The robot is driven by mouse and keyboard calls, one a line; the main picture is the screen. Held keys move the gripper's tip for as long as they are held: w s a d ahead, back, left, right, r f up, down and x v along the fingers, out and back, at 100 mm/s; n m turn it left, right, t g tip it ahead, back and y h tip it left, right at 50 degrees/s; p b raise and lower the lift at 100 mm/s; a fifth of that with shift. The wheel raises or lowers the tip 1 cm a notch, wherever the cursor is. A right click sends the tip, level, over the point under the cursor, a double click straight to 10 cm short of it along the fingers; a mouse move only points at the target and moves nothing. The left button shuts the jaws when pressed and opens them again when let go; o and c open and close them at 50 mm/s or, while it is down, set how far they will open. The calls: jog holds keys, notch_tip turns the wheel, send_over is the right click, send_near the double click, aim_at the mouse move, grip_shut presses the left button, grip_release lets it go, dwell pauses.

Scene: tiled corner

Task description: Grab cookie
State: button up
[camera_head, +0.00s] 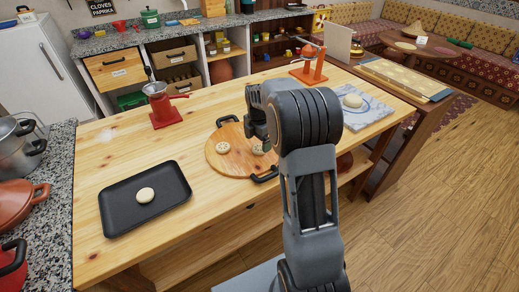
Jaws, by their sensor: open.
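Two pale round cookies lie on a round wooden board (232,168) with black handles, near the middle of the table. The left cookie (222,147) is in full view. The right cookie (257,150) is partly hidden by my gripper (264,143). My gripper points down over the right part of the board, above or beside the right cookie. It is open, and I see nothing held in it. Its exact height over the board is hard to tell. Another pale round piece (145,195), cookie or dough, lies on a black tray (118,214) at the front left.
A red grinder (162,105) stands behind the board, and an orange stand (310,64) is at the back right. A dough ball (352,101) lies on a marble slab (368,113) to the right. Pots (15,150) crowd the left counter. The wooden table (120,160) is clear between tray and board.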

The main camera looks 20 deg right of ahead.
aim_at(258, 148)
jog(key=shift+f, duration=1.7)
jog(key=shift+c, duration=0.2)
jog(key=c, duration=1)
jog(key=shift+r, duration=0.1)
